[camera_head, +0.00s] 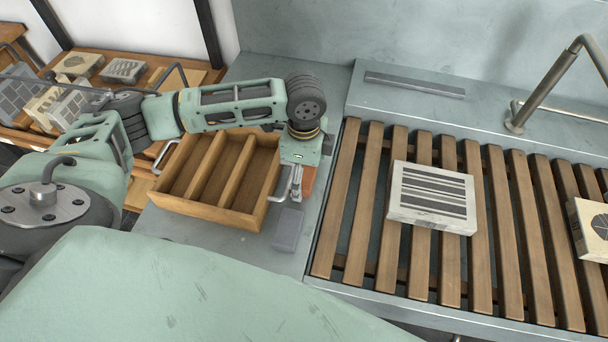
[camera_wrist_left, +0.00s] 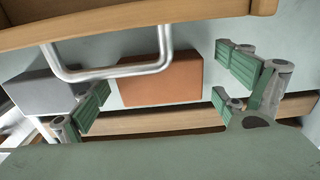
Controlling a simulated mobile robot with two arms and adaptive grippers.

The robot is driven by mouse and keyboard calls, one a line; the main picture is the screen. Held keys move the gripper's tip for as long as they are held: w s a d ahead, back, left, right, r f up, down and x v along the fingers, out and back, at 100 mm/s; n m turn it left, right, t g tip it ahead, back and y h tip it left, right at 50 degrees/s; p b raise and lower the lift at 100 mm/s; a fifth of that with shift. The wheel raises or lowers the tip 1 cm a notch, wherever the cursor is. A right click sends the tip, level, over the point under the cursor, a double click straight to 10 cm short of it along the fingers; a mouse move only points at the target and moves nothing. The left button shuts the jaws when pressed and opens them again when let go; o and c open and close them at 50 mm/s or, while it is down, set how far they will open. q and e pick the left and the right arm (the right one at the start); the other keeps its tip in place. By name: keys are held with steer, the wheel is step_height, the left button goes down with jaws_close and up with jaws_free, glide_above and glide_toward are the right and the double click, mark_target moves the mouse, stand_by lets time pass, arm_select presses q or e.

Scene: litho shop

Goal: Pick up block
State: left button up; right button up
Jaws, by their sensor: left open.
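My left gripper (camera_head: 297,186) points down beside the right end of the wooden tray. Its fingers are apart and hold nothing. In the left wrist view, an orange-brown block (camera_wrist_left: 165,82) lies on the grey surface between the open fingers, partly behind the tray's metal handle. In the head view this block (camera_head: 308,180) shows only partly, to the right of the gripper. A grey block (camera_head: 288,228) lies just in front of the gripper; it also shows at the left in the wrist view (camera_wrist_left: 40,92). My right gripper is out of view.
The wooden tray (camera_head: 205,213) has empty compartments and metal handles. A slatted wooden rack (camera_head: 360,200) at the right bears a pale block with dark stripes (camera_head: 432,196) and another patterned block (camera_head: 590,228). More patterned blocks (camera_head: 78,66) stand on a table at the back left.

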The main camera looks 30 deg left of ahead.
mark_target(307, 173)
arm_select(q)
steer(key=c, duration=1.5)
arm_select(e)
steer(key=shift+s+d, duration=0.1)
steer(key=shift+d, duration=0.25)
arm_select(q)
steer(key=shift+d+r, duration=0.1)
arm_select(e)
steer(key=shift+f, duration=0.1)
arm_select(q)
steer(key=shift+w+d+r, duration=0.1)
steer(key=shift+d+r, duration=0.05)
step_height(307, 173, up, 6)
steer(key=shift+d+r+b, duration=0.1)
steer(key=shift+r+b, duration=0.15)
steer(key=shift+b, duration=0.25)
steer(key=shift+w+d+b, duration=0.55)
steer(key=shift+w+d, duration=0.25)
steer(key=shift+d, duration=2.3)
steer(key=shift+w+d+b, duration=0.5)
steer(key=shift+w+d, duration=0.35)
steer(key=shift+d, duration=2.3)
steer(key=shift+w+d+b, duration=0.55)
steer(key=shift+w+d, duration=0.25)
steer(key=shift+d, duration=2.3)
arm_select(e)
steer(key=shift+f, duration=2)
